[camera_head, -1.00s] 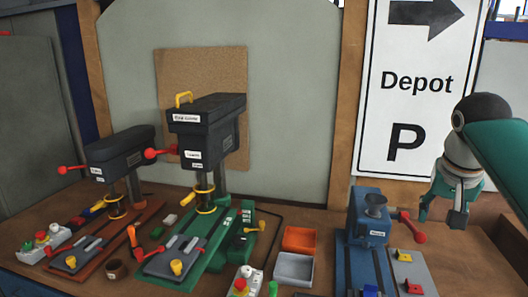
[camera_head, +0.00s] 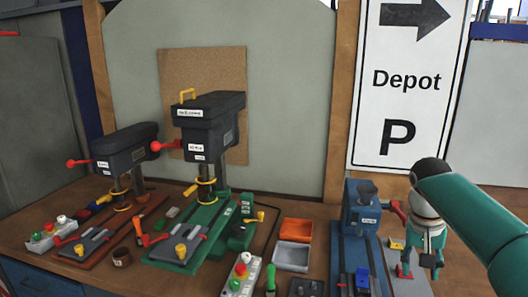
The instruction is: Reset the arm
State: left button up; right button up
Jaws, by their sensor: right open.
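My right arm comes in from the right edge, and my right gripper (camera_head: 421,268) points down at the lower right. It is open, with nothing visible between its fingers. It appears over or just in front of the grey plate right of the blue machine (camera_head: 362,215); whether it touches anything I cannot tell. My left gripper is not in view.
On the wooden bench stand a green drill press (camera_head: 208,130) and a dark one with a red base (camera_head: 125,155). An orange tray (camera_head: 298,230) and a grey tray (camera_head: 292,256) sit mid-bench. A Depot P sign (camera_head: 410,85) stands behind.

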jog(key=s+a+f+n+g+y, duration=0.1)
jog(key=s+a+f, duration=0.15)
jog(key=f, duration=0.65)
jog(key=s+a+f+n+g+y, duration=0.1)
jog(key=s+a+f, duration=0.15)
jog(key=f, duration=0.65)
jog(key=s+a+f+n+g, duration=0.1)
jog(key=s+a+f+g, duration=0.15)
jog(key=f, duration=0.65)
jog(key=s+a+f+t+y+b, duration=0.1)
jog(key=s+a+f+y, duration=0.1)
jog(key=s+a+f, duration=0.7)
jog(key=s+a+f+y, duration=0.2)
jog(key=s+a+f, duration=0.35)
jog(key=s, duration=0.65)
jog(key=w+t, duration=0.2)
jog(key=w+f+t, duration=0.1)
jog(key=w, duration=0.1)
jog(key=shift+d+t, duration=0.3)
jog(key=shift+t, duration=0.05)
